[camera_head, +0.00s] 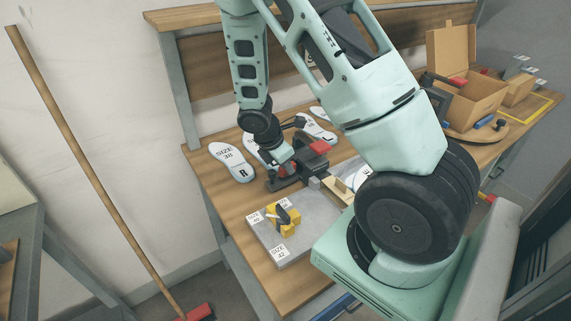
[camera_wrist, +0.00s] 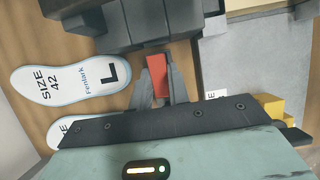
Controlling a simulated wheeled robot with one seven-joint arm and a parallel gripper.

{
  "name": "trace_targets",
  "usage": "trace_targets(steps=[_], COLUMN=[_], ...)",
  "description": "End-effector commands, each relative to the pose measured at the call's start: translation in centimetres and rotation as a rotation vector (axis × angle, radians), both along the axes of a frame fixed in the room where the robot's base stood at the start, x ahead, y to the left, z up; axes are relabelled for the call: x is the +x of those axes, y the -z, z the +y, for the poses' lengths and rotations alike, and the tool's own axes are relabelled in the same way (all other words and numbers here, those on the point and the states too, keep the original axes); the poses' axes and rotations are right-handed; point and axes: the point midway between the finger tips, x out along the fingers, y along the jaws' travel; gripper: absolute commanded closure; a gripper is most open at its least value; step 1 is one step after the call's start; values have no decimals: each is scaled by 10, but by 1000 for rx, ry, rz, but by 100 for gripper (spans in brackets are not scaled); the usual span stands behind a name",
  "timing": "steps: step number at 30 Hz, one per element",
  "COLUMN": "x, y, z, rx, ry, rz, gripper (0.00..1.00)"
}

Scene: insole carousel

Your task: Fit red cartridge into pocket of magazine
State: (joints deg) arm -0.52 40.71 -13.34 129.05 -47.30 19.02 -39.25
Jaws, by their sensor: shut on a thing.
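My gripper (camera_wrist: 158,88) is shut on the red cartridge (camera_wrist: 158,76), which sits between its two grey fingertips in the wrist view. Dark grey blocky machinery (camera_wrist: 130,22) lies just beyond the fingertips. I cannot tell which part of it is the magazine pocket, or whether the cartridge touches it. In the head view my gripper (camera_head: 283,162) is at the left of the dark device (camera_head: 300,172) on the bench, and its fingertips are hard to make out. A red block (camera_head: 320,147) shows on top of that device; I cannot tell whether it is the held cartridge.
White insoles lie around the device, one marked size 38 R (camera_head: 232,161) and one marked size 42 L (camera_wrist: 72,80).

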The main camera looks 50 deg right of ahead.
Motion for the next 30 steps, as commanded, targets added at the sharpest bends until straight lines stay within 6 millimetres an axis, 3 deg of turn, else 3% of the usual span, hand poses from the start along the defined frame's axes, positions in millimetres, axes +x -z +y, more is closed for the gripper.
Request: trace_targets(steps=[30], x=[0], y=[6], z=[0], rx=[0], ry=[0], rz=[0], gripper=[100])
